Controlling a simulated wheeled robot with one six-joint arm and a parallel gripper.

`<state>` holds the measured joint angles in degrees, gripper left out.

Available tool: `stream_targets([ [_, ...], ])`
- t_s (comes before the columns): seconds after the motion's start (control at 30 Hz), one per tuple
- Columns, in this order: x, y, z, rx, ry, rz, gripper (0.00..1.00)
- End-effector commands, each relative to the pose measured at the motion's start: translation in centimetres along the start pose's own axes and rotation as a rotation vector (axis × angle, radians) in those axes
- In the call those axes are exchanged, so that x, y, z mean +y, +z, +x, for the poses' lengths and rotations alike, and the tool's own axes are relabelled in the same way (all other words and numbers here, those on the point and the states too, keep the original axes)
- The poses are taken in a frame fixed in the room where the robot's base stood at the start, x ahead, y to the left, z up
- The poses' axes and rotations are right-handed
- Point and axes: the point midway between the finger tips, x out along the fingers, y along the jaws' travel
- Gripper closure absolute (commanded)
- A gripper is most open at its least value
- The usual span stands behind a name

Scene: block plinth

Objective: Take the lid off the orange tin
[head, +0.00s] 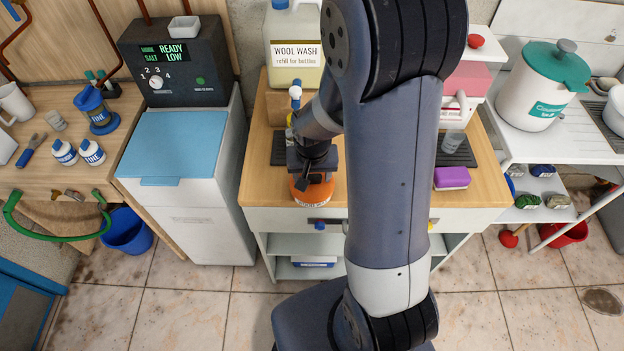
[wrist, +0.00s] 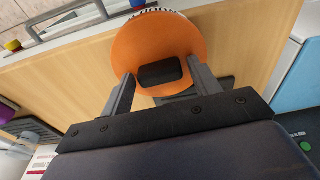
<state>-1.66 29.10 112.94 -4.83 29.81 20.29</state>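My gripper (wrist: 161,78) points down over the lid, with one finger on each side of the knob. A gap shows between the knob and each finger, so the gripper is open and holds nothing. In the head view my gripper (head: 312,172) hides most of the tin's top.
A wool wash bottle (head: 295,50) stands behind at the worktop's back. A purple sponge (head: 452,177) lies to the right, beyond my arm. A white cabinet with a blue lid (head: 178,145) adjoins the worktop on the left. A drawer front lies below the tin.

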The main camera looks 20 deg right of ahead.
Motion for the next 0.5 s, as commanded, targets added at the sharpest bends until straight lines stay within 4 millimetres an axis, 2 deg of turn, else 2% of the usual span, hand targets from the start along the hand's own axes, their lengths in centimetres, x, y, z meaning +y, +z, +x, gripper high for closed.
stream_targets([
  [0.07,-0.01,-0.01,-0.01,0.0,0.0,0.0,0.48],
  [0.4,-0.01,-0.01,-0.02,0.0,0.0,0.0,0.76],
  [0.5,-0.01,-0.01,-0.03,0.0,0.0,0.0,0.77],
])
